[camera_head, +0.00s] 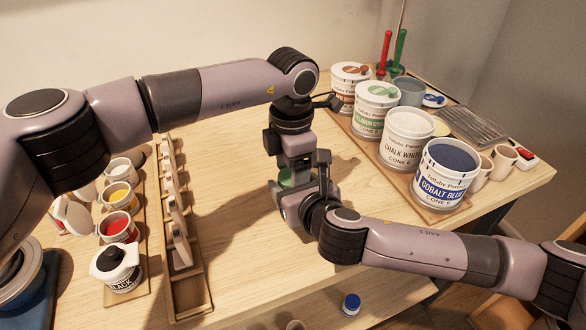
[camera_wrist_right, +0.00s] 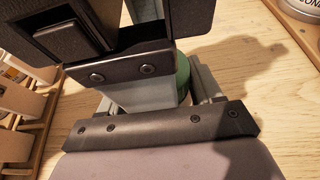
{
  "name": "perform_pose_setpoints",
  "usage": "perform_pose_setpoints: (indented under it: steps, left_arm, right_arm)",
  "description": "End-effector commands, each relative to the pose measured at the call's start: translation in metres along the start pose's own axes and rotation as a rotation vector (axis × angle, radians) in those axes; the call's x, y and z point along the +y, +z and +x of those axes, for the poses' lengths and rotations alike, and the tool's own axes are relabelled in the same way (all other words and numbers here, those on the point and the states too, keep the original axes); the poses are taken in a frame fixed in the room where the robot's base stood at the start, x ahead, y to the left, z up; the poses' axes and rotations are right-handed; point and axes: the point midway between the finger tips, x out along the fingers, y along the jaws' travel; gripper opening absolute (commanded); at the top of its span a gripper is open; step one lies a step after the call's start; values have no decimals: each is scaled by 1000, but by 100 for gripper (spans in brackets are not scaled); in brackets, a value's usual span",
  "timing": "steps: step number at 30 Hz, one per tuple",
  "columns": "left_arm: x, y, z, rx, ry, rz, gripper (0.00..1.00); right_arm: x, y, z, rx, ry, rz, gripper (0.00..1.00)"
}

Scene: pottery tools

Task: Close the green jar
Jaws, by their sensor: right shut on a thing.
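The green jar is mostly hidden between my two grippers over the middle of the table. A green piece of it shows in the head view (camera_head: 286,179) and in the right wrist view (camera_wrist_right: 183,82). I cannot tell its lid from its body. My right gripper (camera_head: 288,196) comes in low from the right and is shut on the jar. My left gripper (camera_head: 298,172) points down from above onto the same spot. Its grey fingers (camera_wrist_right: 148,95) overlap the jar in the right wrist view, and whether they are open or shut is hidden.
A rack (camera_head: 190,275) and small paint jars, including red (camera_head: 120,229), yellow (camera_head: 117,195) and black (camera_head: 117,268), stand at left. Large tubs, including cobalt blue (camera_head: 443,178) and chalk white (camera_head: 407,140), stand on a board at right. A blue-lidded jar (camera_head: 351,304) is below the front edge.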

Motion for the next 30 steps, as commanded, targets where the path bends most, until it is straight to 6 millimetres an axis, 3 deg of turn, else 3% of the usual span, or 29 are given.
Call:
perform_pose_setpoints:
  steps: [1,16,27,30]
  left_arm:
    - [-8,2,6,6,-16,11,83]
    - [-11,3,3,5,-22,16,83]
    - [-9,4,-44,-3,-15,19,83]
    - [-9,4,-46,-1,-17,18,83]
  right_arm:
    - [2,2,1,-2,4,8,0]
    - [0,2,2,-2,0,10,0]
    - [-3,-4,2,12,-8,6,0]
    - [-3,-5,2,13,-9,5,0]
